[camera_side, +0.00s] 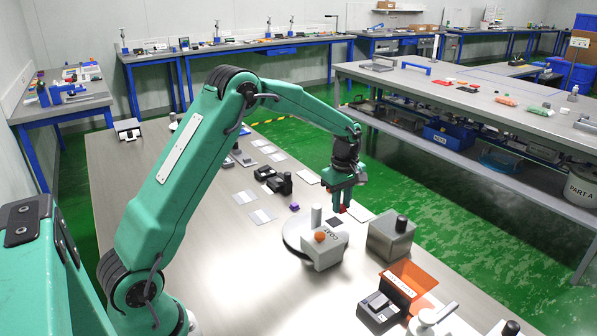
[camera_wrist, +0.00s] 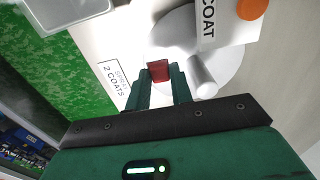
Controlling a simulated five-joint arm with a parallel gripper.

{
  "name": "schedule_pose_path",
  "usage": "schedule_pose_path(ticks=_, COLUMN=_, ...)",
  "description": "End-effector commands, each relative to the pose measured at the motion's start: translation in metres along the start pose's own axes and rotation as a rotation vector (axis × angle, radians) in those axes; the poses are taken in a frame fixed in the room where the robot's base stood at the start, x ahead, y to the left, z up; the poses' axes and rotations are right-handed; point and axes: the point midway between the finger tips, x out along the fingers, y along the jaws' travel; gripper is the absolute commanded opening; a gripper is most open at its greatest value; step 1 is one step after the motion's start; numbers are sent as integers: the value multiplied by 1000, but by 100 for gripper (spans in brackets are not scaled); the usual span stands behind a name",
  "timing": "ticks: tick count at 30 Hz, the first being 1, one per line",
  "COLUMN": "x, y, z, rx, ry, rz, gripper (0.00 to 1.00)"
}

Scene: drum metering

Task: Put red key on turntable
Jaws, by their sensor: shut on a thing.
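The red key (camera_wrist: 158,69) is a small red block between my fingertips. It also shows in the side view (camera_side: 343,209), below the dark green fingers. My gripper (camera_wrist: 160,82) is shut on it. The turntable (camera_wrist: 172,38) is a white disc, partly hidden by the COAT box in both views; its left rim (camera_side: 289,238) shows in the side view. A pale grey cylinder (camera_side: 316,216) stands on the disc. In the wrist view the key overlaps the disc's left edge, left of the cylinder. I cannot tell the gap beneath the key.
The white COAT box (camera_side: 325,252) with an orange button (camera_side: 320,237) stands in front of the disc. A grey box (camera_side: 391,239) with a black knob is to the right. A purple cube (camera_side: 294,207) and black devices (camera_side: 273,180) lie behind. The bench's near left is clear.

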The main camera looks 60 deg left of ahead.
Motion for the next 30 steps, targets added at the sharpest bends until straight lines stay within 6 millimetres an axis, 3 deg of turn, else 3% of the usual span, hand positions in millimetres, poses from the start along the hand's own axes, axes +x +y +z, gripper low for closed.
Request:
schedule_pose_path(ticks=3, x=12, y=5, z=-18, rx=-3, ry=0, rz=-1, gripper=1)
schedule_pose_path(ticks=9, x=22, y=10, z=-34, rx=-1, ry=0, rz=0, gripper=1)
schedule_pose_path(ticks=18, x=26, y=11, z=-36, rx=1, ry=0, rz=0, gripper=1)
schedule_pose_path(ticks=30, x=62, y=10, z=-35, rx=1, ry=0, rz=-1, gripper=1)
